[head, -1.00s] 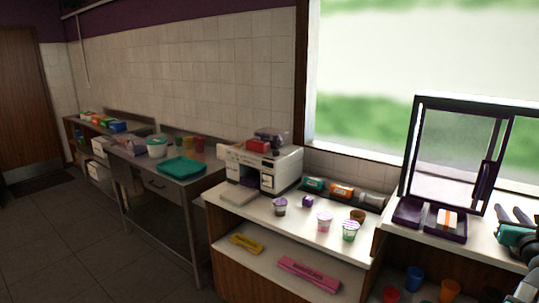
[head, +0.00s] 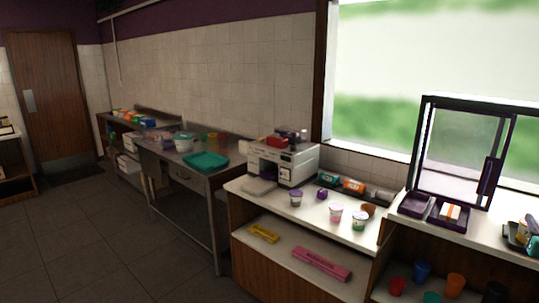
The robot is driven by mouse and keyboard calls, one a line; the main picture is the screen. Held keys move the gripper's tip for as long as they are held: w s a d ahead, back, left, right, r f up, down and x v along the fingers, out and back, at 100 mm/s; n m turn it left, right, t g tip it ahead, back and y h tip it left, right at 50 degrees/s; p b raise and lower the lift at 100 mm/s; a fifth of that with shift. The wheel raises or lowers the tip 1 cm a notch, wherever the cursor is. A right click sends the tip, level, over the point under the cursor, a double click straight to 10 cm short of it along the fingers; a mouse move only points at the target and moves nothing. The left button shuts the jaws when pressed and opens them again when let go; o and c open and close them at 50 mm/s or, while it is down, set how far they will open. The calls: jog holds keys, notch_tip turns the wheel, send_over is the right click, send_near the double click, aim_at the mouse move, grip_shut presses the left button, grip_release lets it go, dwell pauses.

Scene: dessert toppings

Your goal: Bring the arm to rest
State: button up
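My gripper is not visible in the head view, so I cannot see whether it holds anything. No part of my arm shows clearly. At the right edge, a small dark tray (head: 509,238) with blue and yellow items is cut off by the frame.
A white counter (head: 245,184) carries a white machine (head: 297,164), several small cups and a purple item (head: 321,193). A purple-framed window box (head: 462,150) stands at right. A steel table with a teal tray (head: 205,161) stands further left. The tiled floor (head: 90,245) at left is clear.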

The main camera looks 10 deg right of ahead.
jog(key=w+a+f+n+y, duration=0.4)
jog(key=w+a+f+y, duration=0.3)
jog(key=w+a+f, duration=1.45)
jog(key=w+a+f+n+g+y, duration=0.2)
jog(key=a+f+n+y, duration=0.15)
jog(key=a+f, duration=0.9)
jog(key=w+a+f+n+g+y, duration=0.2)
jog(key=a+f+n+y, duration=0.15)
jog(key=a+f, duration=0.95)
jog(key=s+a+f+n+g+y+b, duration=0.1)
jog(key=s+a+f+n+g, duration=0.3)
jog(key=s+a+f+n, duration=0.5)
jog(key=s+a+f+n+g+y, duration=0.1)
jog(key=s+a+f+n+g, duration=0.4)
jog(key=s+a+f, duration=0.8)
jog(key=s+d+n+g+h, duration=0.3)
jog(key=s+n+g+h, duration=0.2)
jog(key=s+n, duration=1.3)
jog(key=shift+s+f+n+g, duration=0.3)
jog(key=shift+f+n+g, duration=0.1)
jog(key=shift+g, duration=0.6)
